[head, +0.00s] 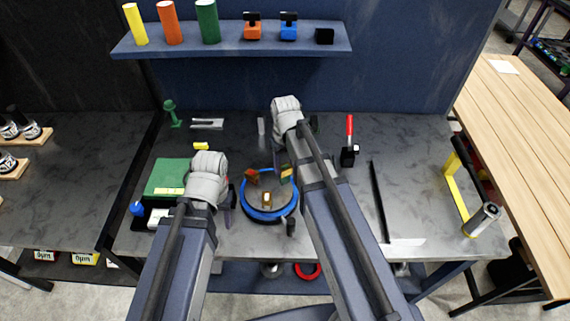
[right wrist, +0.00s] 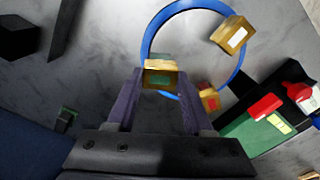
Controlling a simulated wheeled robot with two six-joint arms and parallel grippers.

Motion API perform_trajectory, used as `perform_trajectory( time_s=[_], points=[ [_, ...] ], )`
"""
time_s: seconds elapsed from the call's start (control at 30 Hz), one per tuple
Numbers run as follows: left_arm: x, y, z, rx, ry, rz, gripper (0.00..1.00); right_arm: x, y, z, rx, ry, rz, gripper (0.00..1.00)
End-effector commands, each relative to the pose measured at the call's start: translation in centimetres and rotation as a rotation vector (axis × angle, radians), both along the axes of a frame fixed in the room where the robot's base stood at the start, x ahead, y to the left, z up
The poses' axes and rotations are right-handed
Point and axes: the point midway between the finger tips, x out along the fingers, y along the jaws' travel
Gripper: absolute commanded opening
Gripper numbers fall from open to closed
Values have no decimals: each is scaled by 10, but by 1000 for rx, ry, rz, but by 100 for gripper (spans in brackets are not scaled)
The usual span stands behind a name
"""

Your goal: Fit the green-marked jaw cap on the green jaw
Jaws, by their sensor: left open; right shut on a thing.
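The round positioner with a blue rim (head: 262,215) stands mid-table; the rim also shows in the right wrist view (right wrist: 150,25). Tan jaw blocks sit around it, one with a red mark (right wrist: 208,98) and one with a white mark (right wrist: 233,37). My right gripper (right wrist: 160,80) is shut on a tan block with a greenish face (right wrist: 160,72), apparently the green-marked cap, at the rim. The green jaw beneath is hidden or merges with it; I cannot tell whether they touch. My left gripper (head: 230,207) is open and empty, left of the positioner.
A green board (head: 167,177) and a blue-capped item (head: 137,209) lie left. A red-handled clamp (head: 349,140) and a long black bar (head: 381,203) are on the right. A shelf (head: 232,46) with cylinders is at the back.

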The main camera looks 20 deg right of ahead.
Motion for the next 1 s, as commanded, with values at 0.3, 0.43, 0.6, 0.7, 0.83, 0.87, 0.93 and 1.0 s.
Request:
perform_trajectory(
  time_s=[0.3, 0.43, 0.6, 0.7, 0.83, 0.87, 0.93, 1.0],
  points=[
    [0, 0, -1, 0, 0, 0, 50, 0, 0, 0, 0, 0, 0, 0],
    [0, 0, -1, 0, 0, 0, 50, 0, 0, 0, 0, 0, 0, 0],
    [0, 0, -3, 0, 0, 0, 50, 0, 0, -3, 0, 0, 0, 0],
    [0, 0, -6, 0, 0, 0, 50, 0, 0, -6, 0, 0, 0, 0],
    [0, 0, -12, 0, 0, 0, 50, 0, 0, -12, 0, 0, 0, 0],
    [0, 0, -13, 0, 0, 0, 50, 0, 0, -13, 0, 0, 0, 0],
    [0, 0, -16, 0, 0, 0, 50, 0, 0, -16, 0, 0, 0, 0],
    [0, 0, -18, 0, 0, 0, 50, 0, 0, -18, 0, 0, 0, 0]
  ],
)
